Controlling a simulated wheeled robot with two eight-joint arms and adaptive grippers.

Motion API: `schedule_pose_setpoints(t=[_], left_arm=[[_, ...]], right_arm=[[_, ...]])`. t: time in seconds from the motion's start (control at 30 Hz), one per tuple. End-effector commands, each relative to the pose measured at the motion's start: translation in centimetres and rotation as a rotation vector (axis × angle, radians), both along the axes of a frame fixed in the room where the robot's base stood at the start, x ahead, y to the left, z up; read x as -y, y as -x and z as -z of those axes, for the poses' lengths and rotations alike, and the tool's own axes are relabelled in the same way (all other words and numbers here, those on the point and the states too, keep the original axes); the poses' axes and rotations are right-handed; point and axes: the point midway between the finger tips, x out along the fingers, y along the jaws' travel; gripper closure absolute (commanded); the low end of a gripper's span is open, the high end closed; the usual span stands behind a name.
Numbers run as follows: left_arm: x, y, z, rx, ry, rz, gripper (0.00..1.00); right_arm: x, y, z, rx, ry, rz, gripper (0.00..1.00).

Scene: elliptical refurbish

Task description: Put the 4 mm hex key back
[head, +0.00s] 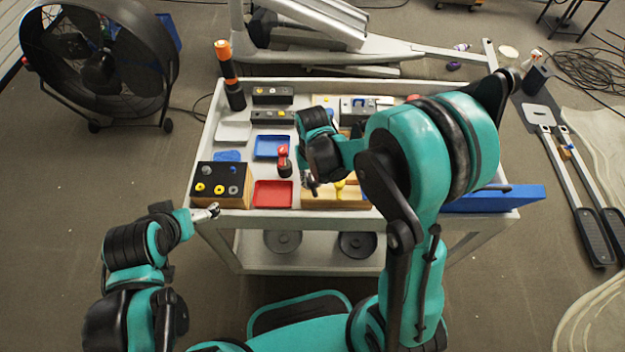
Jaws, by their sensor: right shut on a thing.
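My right gripper (312,187) is over the front of the cart, at the left end of a low wooden block (335,200). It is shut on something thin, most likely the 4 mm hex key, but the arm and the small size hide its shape. A yellow piece (340,188) stands at the wooden block, just right of the gripper. My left gripper (206,213) is at the cart's front left corner, beside the black-topped wooden box; its fingers are too small to tell open from shut.
The grey cart (212,125) holds a black-topped box (222,182), red tray (273,194), blue tray (270,147) and red-handled tool (284,160). An orange-black bottle (229,76) stands at the back left. A blue panel (497,199) lies at the right. My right arm hides the cart's right part.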

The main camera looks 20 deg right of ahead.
Motion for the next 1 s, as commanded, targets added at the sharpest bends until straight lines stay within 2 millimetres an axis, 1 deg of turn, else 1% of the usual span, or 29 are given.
schedule_pose_setpoints(t=[0.2,0.5,0.73,0.77,0.8,0.83,0.87,1.0], left_arm=[[0.0,0.0,0.0,0.0,0.0,0.0,0.0],[0.0,0.0,1.0,0.0,0.0,0.0,0.0],[0.0,0.0,1.0,0.0,0.0,0.0,0.0],[0.0,0.0,1.0,0.0,0.0,0.0,0.0],[0.0,0.0,1.0,0.0,0.0,0.0,0.0],[0.0,0.0,1.0,0.0,0.0,0.0,0.0],[0.0,0.0,1.0,0.0,0.0,0.0,0.0],[0.0,0.0,1.0,0.0,0.0,0.0,0.0]], right_arm=[[0.0,0.0,0.0,0.0,0.0,0.0,1.0],[0.0,0.0,1.0,0.0,0.0,0.0,1.0],[0.0,0.0,0.9,0.0,0.0,0.0,1.0],[0.0,0.0,0.9,0.0,0.0,0.0,0.72],[0.0,0.0,0.9,0.0,0.0,0.0,0.61],[0.0,0.0,0.9,0.0,0.0,0.0,0.53],[0.0,0.0,0.9,0.0,0.0,0.0,0.51],[0.0,0.0,0.9,0.0,0.0,0.0,0.51]])
